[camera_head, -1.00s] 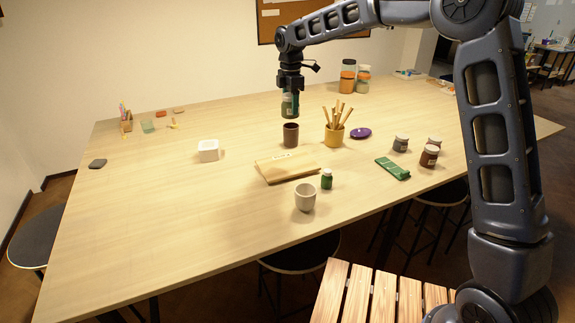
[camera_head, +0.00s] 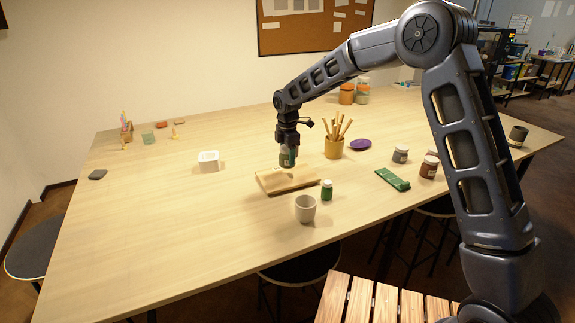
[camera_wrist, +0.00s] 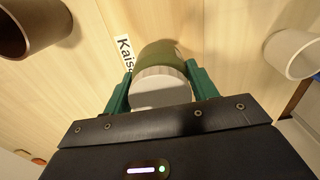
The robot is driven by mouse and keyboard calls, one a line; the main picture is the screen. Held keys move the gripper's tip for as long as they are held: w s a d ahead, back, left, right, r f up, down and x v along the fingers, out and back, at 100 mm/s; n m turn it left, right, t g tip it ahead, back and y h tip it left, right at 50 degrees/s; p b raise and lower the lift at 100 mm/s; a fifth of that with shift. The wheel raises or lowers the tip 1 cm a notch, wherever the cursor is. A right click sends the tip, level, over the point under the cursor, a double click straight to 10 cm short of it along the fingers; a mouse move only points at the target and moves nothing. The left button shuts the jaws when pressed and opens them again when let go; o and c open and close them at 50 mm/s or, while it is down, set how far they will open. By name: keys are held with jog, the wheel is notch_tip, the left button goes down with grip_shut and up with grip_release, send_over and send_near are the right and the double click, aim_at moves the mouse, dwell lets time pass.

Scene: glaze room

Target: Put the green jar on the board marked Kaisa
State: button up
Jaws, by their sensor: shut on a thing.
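The green jar (camera_head: 287,158), with a pale lid, is held upright between the fingers of my gripper (camera_head: 287,146). In the wrist view the jar (camera_wrist: 158,56) sits between the two green fingertips (camera_wrist: 160,88). The wooden board (camera_head: 270,184) lies under and just in front of the jar in the head view. In the wrist view its white label (camera_wrist: 124,46) reads "Kais", with its end hidden by the jar. The jar is over or at the board's far part; I cannot tell whether its base touches.
A brown cup (camera_wrist: 28,24) stands close behind the board, hidden in the head view. A tool pot (camera_head: 334,147) is to the right.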

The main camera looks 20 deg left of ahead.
aim_at(287, 164)
jog(key=shift+f, duration=2.2)
jog(key=shift+f, duration=0.1)
jog(key=o, duration=1.1)
jog(key=shift+o, duration=0.2)
notch_tip(287, 164, up, 12)
jog(key=shift+r, duration=0.1)
jog(key=shift+d, duration=0.1)
